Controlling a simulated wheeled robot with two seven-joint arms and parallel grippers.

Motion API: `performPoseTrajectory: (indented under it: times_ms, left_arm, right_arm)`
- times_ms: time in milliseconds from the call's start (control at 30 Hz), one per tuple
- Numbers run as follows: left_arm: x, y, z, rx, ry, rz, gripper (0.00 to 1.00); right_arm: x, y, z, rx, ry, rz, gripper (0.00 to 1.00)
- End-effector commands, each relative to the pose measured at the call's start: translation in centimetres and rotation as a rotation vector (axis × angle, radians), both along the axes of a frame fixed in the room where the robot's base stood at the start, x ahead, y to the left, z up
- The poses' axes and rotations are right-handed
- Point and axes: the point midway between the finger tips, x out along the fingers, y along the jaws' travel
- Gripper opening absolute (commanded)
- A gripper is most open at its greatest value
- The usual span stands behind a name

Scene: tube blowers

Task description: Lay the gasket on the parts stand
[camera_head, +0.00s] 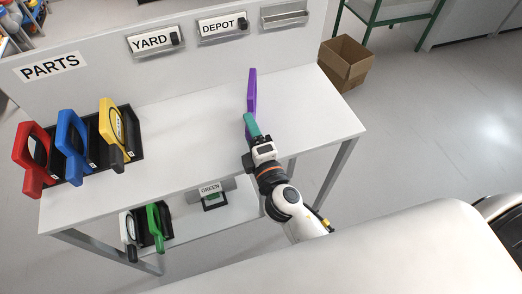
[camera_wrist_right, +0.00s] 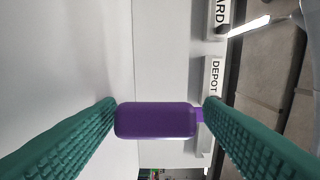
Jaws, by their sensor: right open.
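A purple frame-shaped piece (camera_head: 252,88), seen nearly edge-on, stands upright at the right part of the white table's top; I take it to be the gasket. My right gripper (camera_head: 250,122) is at its near end, with teal fingers. In the right wrist view, the purple piece (camera_wrist_right: 156,121) lies between the two open fingers, near both tips; I cannot tell whether they touch it. The parts stand, a black rack (camera_head: 137,146) under the PARTS sign (camera_head: 51,66), holds red (camera_head: 32,150), blue (camera_head: 70,140) and yellow (camera_head: 110,125) frames. My left gripper is out of view.
The table top (camera_head: 190,140) is clear between the rack and the purple piece. A lower shelf (camera_head: 190,222) holds a white and a green frame (camera_head: 156,225) and a GREEN-labelled holder (camera_head: 213,198). YARD (camera_head: 153,41) and DEPOT (camera_head: 222,27) signs hang behind. A cardboard box (camera_head: 345,65) stands at right.

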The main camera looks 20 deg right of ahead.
Motion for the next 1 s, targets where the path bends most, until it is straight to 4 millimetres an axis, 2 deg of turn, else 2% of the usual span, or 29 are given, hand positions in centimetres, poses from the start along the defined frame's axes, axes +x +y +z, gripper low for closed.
performPoseTrajectory:
  times_ms: [300, 500, 633, 867, 933, 1000]
  left_arm:
    - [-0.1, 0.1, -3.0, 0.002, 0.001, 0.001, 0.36]
    - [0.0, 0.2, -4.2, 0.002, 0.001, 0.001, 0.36]
    - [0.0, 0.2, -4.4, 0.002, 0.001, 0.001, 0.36]
    - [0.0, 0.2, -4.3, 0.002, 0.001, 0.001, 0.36]
    - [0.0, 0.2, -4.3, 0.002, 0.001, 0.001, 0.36]
    - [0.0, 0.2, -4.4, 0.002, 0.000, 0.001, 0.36]
  right_arm:
    - [-7.0, -0.3, -0.6, 0.002, 0.003, -0.001, 0.62]
    - [-9.7, -0.4, -0.4, 0.002, 0.001, 0.000, 0.62]
    - [-10.4, -0.4, -0.1, 0.002, 0.000, 0.000, 0.62]
    - [-10.6, -0.5, 0.0, 0.001, -0.001, 0.000, 0.62]
    - [-10.5, -0.4, -0.5, 0.006, 0.008, 0.002, 0.62]
    - [-10.3, 0.0, -2.3, 0.025, 0.046, 0.012, 0.62]
